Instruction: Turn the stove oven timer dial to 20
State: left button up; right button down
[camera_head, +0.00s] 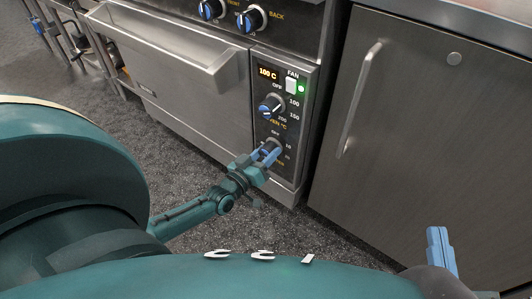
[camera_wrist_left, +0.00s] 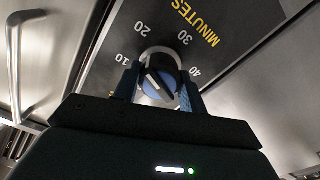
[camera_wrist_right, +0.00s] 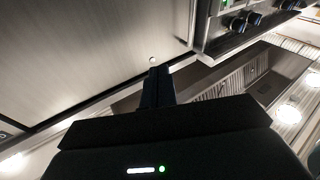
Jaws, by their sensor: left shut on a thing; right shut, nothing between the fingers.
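My left gripper (camera_wrist_left: 160,88) is shut on this dial, one finger on each side. In the head view my left gripper (camera_head: 268,153) is at the lowest knob of the oven panel and partly hides it. I cannot tell the dial's exact setting. My right gripper (camera_head: 438,246) is shut and empty, in front of the cabinet; its fingers also show in the right wrist view (camera_wrist_right: 157,86).
The oven drawer handle (camera_head: 222,72) juts out at left. A cabinet door (camera_head: 400,140) stands right. The floor in front is clear.

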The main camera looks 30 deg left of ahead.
pick_arm(q)
jog(key=shift+r+m+p, duration=0.15)
jog(key=shift+m+p, duration=0.15)
jog(key=shift+p, duration=0.05)
jog(key=shift+m+p, duration=0.3)
jog(key=shift+m, duration=0.5)
jog(key=o, duration=0.9)
jog(key=shift+o, duration=0.3)
pick_arm(e)
jog(key=shift+d+r, duration=0.1)
jog(key=shift+d, duration=0.05)
pick_arm(q)
jog(key=shift+s, duration=0.1)
pick_arm(e)
jog(key=shift+r, duration=0.15)
